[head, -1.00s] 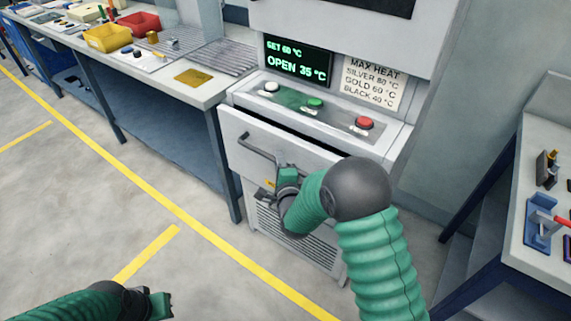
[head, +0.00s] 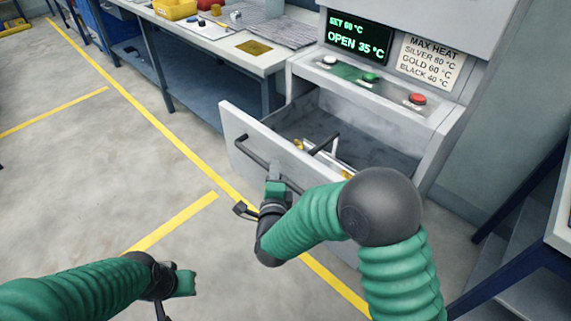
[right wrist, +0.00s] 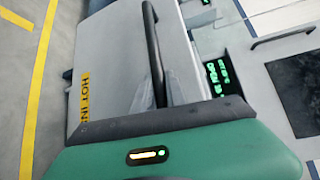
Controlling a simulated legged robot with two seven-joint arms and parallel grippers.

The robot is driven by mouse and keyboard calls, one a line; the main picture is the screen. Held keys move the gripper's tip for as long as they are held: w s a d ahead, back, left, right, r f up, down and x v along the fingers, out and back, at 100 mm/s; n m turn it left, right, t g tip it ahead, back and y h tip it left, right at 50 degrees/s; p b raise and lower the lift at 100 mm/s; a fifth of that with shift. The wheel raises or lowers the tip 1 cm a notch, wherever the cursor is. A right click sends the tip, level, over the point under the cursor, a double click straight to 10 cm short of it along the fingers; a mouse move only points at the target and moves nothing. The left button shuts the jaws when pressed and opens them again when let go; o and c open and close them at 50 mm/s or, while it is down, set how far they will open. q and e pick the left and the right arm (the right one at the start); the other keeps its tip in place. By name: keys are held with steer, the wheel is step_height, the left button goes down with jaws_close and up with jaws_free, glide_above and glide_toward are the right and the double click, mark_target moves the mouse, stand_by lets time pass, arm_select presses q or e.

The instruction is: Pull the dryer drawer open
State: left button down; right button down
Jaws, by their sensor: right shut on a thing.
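The dryer drawer (head: 262,128) is pulled well out of the dryer (head: 480,50), with its inside exposed. Its dark bar handle (head: 252,152) runs across the front and also shows in the right wrist view (right wrist: 152,40). My right gripper (head: 275,179) is shut on the handle, at its right part. A metal rack-like piece with gold-coloured ends and a dark bar (head: 325,146) lies in the drawer; the front wall hides part of it. My left gripper (head: 184,283) hangs above the floor at lower left, away from the drawer, its jaws unclear.
The dryer display (head: 358,38) reads "OPEN 35 °C". Green (head: 370,77) and red (head: 417,98) buttons sit above the drawer. A bench (head: 262,66) with a yellow bin (head: 173,9) stands left. A blue-legged bench (head: 540,255) stands right. The floor left of the drawer is clear.

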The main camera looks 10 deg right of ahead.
arm_select(q)
steer(key=shift+f, duration=0.2)
arm_select(e)
steer(key=shift+s+a+f, duration=0.15)
steer(key=shift+s+a, duration=0.45)
steer(key=shift+a, duration=0.05)
steer(key=shift+s+a+f, duration=0.15)
steer(key=shift+s+a, duration=0.45)
steer(key=shift+a, duration=0.05)
steer(key=c, duration=1.4)
jaws_free()
steer(key=shift+w, duration=0.2)
arm_select(q)
steer(key=shift+d, duration=0.1)
arm_select(e)
steer(key=shift+o, duration=0.2)
steer(key=shift+r, duration=0.15)
